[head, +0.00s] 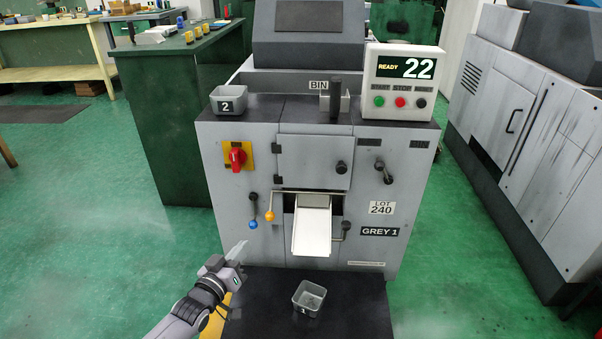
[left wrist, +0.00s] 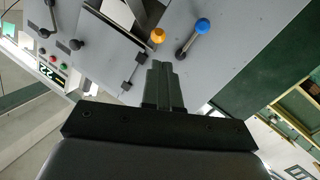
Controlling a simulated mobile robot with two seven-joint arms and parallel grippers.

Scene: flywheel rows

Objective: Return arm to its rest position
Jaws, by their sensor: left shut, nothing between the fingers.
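My left gripper (head: 236,250) is in front of the lower left of the grey machine (head: 255,148), raised beside the black mat. Its fingers are together with nothing between them, as the left wrist view also shows (left wrist: 163,68). They point toward the machine's front, near the blue-knobbed lever (head: 253,208) and the orange-knobbed lever (head: 270,216). In the left wrist view, the blue knob (left wrist: 202,26) and orange knob (left wrist: 157,35) lie beyond the fingertips and look apart from them. My right gripper is not in view.
A grey bin marked 1 (head: 309,298) sits on the black mat (head: 262,302) below the chute (head: 312,230). A bin marked 2 (head: 228,100) stands on the machine top. A panel (head: 403,68) reads READY 22. Green floor lies open on both sides.

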